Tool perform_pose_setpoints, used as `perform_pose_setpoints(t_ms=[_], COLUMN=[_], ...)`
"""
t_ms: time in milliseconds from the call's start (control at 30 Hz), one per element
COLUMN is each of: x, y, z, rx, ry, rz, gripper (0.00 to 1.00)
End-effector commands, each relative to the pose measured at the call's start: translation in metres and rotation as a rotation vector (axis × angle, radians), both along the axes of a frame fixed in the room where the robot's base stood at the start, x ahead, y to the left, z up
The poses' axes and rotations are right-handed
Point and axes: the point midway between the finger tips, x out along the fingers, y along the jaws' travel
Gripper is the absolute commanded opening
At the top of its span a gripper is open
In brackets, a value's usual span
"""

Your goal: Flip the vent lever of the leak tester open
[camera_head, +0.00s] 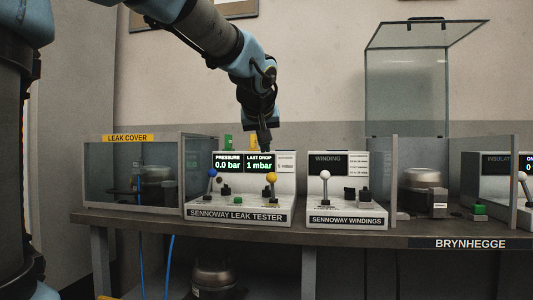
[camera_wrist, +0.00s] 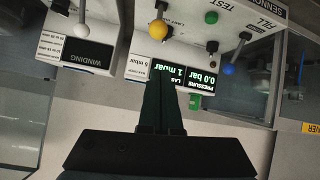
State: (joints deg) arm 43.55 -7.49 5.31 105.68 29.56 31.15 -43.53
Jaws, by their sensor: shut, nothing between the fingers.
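The Sennoway leak tester (camera_head: 240,216) stands on the bench, its screen reading 0.0 bar and 1 mbar. It has a blue-knobbed lever (camera_head: 212,174) at left and a yellow-knobbed lever (camera_head: 271,178) at right, both upright in the head view. The wrist view shows the yellow knob (camera_wrist: 158,31), the blue knob (camera_wrist: 228,69) and a green button (camera_wrist: 211,17), upside down. "FILL" and "TEST" are readable there; I cannot read a vent label. My gripper (camera_head: 265,147) is shut and empty, above and behind the tester's top right. Its fingers (camera_wrist: 160,84) overlap the screen in the wrist view, apart from both knobs.
The winding tester (camera_head: 346,217) with a white-knobbed lever (camera_head: 324,176) stands close at right. The glass leak cover (camera_head: 110,178) stands at left. A raised clear hood (camera_head: 408,85) is further right. Blue hoses hang below the bench (camera_head: 400,240).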

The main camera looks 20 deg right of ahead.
Motion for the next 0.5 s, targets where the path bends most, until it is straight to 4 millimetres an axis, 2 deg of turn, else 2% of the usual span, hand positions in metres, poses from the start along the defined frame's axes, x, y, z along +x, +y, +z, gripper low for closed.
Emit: perform_pose_setpoints(t_ms=[200,500], x=[-0.016,-0.017], y=[0.006,0.007], z=[0.008,0.008], rx=[-0.001,0.000], ry=[-0.001,-0.001], rz=[0.001,0.000], gripper=[0.00,0.00])
